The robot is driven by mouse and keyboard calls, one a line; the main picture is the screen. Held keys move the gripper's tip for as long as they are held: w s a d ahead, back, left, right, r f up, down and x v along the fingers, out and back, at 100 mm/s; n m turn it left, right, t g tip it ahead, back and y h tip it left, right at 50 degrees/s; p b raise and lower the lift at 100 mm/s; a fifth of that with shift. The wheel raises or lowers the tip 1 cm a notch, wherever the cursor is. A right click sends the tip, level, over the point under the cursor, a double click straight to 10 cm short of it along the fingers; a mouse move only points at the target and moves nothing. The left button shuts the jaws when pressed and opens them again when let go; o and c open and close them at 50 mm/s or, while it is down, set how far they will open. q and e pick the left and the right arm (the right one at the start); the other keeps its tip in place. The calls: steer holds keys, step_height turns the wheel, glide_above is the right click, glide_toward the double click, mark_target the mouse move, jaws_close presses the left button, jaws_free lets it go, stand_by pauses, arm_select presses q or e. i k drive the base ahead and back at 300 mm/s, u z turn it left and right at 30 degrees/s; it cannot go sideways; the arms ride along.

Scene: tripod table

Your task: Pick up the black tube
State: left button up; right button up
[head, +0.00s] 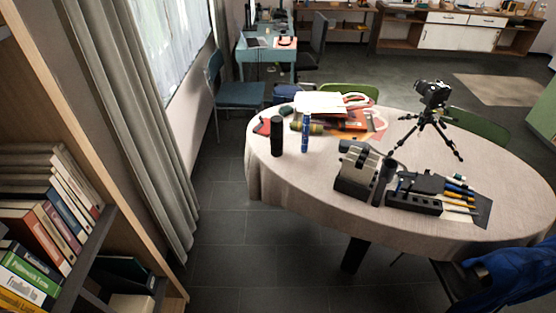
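A black tube (277,136) stands upright near the left edge of the oval table (310,176), which has a pale cloth. A blue bottle-like cylinder (306,132) stands just to its right, apart from it. Another dark cylinder (379,187) stands by the grey and black case near the table's front; I cannot tell exactly what it is. Neither of my grippers shows in the head view.
A camera on a tripod (428,120), a grey-black case (358,170) and a tray of tools (430,196) are on the table. A bookshelf (60,230) stands at the left. Tiled floor (218,205) lies open between shelf and table. A blue chair (236,94) is behind.

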mark_target(276, 133)
steer(key=u, duration=0.1)
steer(key=i, duration=2.25)
steer(key=z, duration=2.95)
steer(key=k, duration=0.45)
steer(key=u, duration=1.95)
